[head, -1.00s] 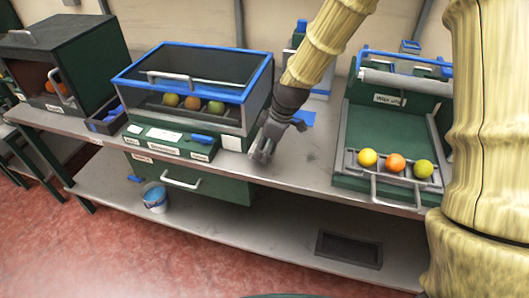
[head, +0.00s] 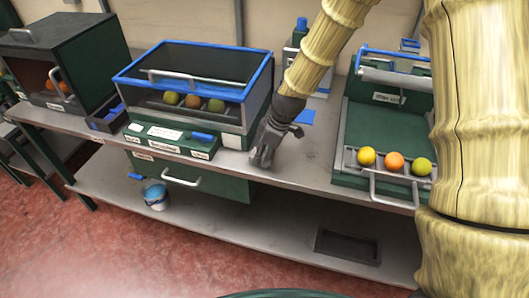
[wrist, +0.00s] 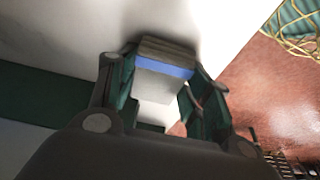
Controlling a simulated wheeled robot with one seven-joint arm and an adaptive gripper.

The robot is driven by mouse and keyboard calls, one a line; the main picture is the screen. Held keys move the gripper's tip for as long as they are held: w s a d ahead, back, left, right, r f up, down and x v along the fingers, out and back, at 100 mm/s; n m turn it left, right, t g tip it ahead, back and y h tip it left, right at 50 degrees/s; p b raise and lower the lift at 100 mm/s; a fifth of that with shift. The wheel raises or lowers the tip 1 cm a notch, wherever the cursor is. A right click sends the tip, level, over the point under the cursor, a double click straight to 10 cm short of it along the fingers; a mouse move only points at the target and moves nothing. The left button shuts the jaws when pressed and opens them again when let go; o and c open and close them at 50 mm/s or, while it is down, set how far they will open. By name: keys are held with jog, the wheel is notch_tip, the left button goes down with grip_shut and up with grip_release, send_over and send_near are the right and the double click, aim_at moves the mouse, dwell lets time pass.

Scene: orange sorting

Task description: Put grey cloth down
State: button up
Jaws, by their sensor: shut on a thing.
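My gripper (head: 262,158) is low over the bench's front edge, just right of the blue-rimmed box. In the wrist view my gripper (wrist: 160,88) has its two dark fingers on either side of a grey folded thing with a blue band, which I take as the grey cloth (wrist: 160,88). The fingers are shut on it. In the head view I cannot make out the cloth apart from the grey fingers. I cannot tell whether its lower side touches the bench.
The grey bench (head: 310,165) has clear room right of my gripper. The blue-rimmed box (head: 240,95) with several fruits stands left. A green tray unit (head: 375,135) with an orange and other fruits stands right.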

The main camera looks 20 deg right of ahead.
jog(key=shift+s+f, duration=0.15)
jog(key=shift+f, duration=0.05)
jog(key=shift+s+f, duration=0.2)
jog(key=shift+f, duration=0.1)
jog(key=o, duration=1)
jog(key=shift+f, duration=0.15)
jog(key=shift+c, duration=0.2)
jog(key=shift+o, duration=0.6)
jog(key=shift+w+f, duration=0.2)
jog(key=shift+w, duration=0.05)
jog(key=shift+s+d+r, duration=0.1)
jog(key=shift+r, duration=0.1)
jog(key=shift+r, duration=0.15)
